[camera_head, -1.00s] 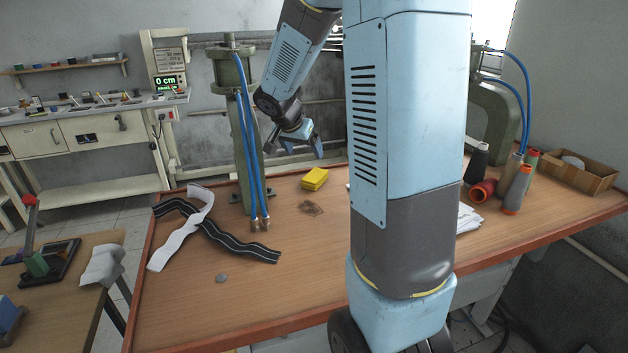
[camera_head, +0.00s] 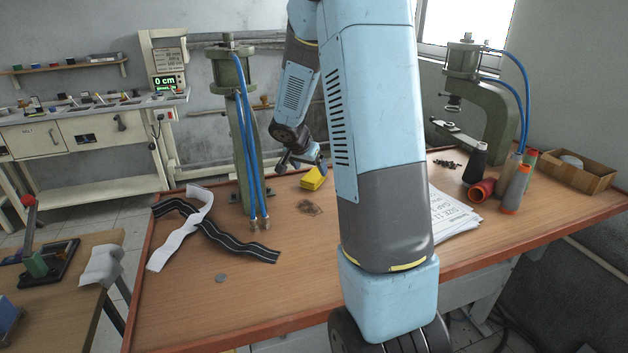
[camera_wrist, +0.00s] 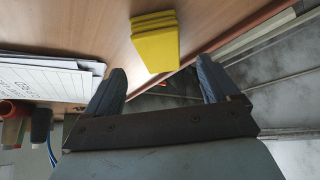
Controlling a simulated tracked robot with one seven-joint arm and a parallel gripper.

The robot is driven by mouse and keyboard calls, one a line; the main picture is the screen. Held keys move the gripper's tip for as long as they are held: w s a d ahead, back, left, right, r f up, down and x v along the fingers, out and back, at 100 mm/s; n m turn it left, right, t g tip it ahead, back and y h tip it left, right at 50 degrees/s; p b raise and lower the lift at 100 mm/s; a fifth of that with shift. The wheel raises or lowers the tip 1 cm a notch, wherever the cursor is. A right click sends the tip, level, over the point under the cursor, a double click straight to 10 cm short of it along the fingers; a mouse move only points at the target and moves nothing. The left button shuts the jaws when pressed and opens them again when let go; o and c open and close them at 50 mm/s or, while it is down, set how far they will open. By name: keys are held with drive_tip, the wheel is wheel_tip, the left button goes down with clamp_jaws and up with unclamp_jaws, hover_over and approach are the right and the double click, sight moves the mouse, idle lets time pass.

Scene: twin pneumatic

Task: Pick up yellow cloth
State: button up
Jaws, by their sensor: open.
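The yellow cloth (camera_head: 313,179) is a folded, stacked block on the brown table, right of the green press column. In the wrist view the yellow cloth (camera_wrist: 155,43) lies just beyond the fingertips, roughly centred between them. My gripper (camera_head: 303,163) is above and close to the cloth in the head view, partly overlapping it. In the wrist view my gripper (camera_wrist: 160,78) has its two fingers wide apart with nothing between them. Whether a finger touches the cloth cannot be told.
The green press column with blue hoses (camera_head: 246,140) stands left of the cloth. Paper sheets (camera_head: 452,214) lie to the right, with thread spools (camera_head: 483,188) beyond. Black and white strips (camera_head: 190,225) lie at left. The table's front left is mostly clear.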

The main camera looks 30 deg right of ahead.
sight(313, 175)
drive_tip(key=shift+x, duration=2.5)
drive_tip(key=shift+c, duration=0.3)
drive_tip(key=c, duration=1.1)
drive_tip(key=shift+r, duration=0.1)
